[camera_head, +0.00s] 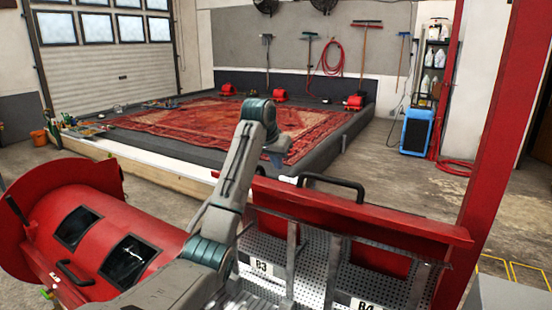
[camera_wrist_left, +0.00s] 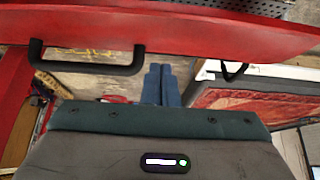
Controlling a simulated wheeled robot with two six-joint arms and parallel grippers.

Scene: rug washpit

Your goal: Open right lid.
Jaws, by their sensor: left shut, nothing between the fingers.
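A long red lid (camera_head: 400,224) with a black bar handle (camera_head: 335,180) lies along the far side of the perforated metal bins on the right. Its red edge (camera_wrist_left: 220,32) and the black handle (camera_wrist_left: 88,68) also show in the left wrist view. My left gripper (camera_head: 281,166) is over the lid's far side, left of the handle in the head view. In the wrist view its blue fingers (camera_wrist_left: 162,75) are together and empty, just right of the handle's end. I cannot tell whether they touch it or how far the lid is raised. My right gripper is not in view.
A red drum (camera_head: 165,240) with two dark windows and a handle stands at the left. Bins marked B3 (camera_head: 262,267) and B4 (camera_head: 364,305) are close in front. A red post (camera_head: 500,130) rises at the right. A patterned rug (camera_head: 190,125) lies in the pit beyond.

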